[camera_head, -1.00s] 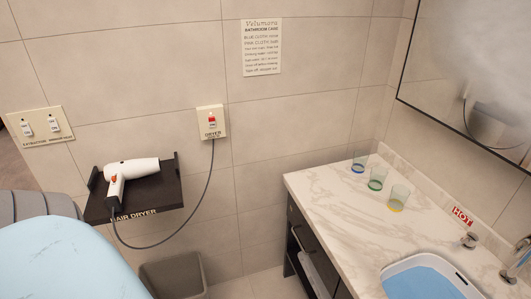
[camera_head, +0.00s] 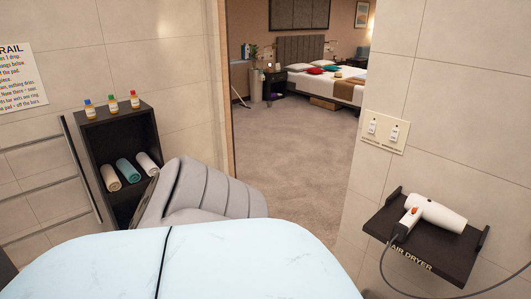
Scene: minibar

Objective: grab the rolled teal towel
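The rolled teal towel (camera_head: 128,170) lies in the dark shelf unit (camera_head: 118,127) at the left, on the level under its top. A beige rolled towel (camera_head: 110,178) is to its left and a white rolled towel (camera_head: 147,163) to its right. Its round end faces me. Neither gripper shows in the head view, so I cannot see what they hold.
Several small bottles (camera_head: 112,102) stand on the shelf top. A grey ribbed object and a pale blue surface fill the lower foreground. A doorway to a carpeted bedroom (camera_head: 275,130) is open at centre. A hair dryer (camera_head: 433,214) lies on a wall shelf at right.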

